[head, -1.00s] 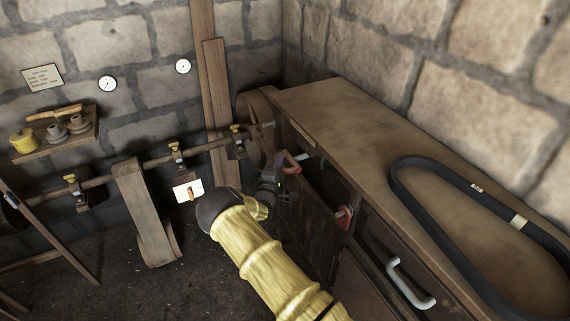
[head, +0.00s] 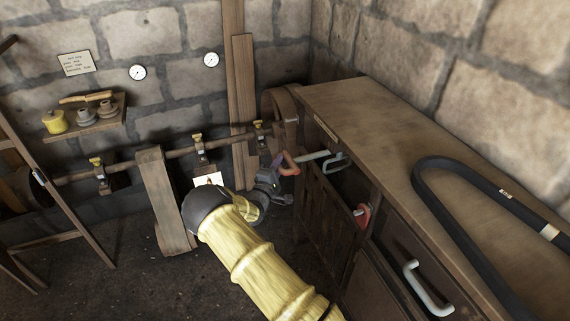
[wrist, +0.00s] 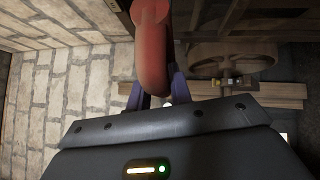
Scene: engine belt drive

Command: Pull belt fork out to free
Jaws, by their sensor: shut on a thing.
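The belt fork shows in the head view as a red handle (head: 289,163) with a grey rod and a grey forked end (head: 335,161) beside the cabinet's upper left front. My gripper (head: 277,163) is shut on the red handle. In the wrist view the red handle (wrist: 152,55) runs down between my purple fingers (wrist: 158,98). The rod stands out from the cabinet front. I cannot tell whether the forked end still touches anything behind it.
The wooden cabinet (head: 365,100) fills the right, with a black belt (head: 465,165) on top. A red knob (head: 362,215) and a grey drawer handle (head: 428,288) project from its front. A line shaft (head: 180,152) runs along the back wall. Open floor (head: 130,275) lies to the left.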

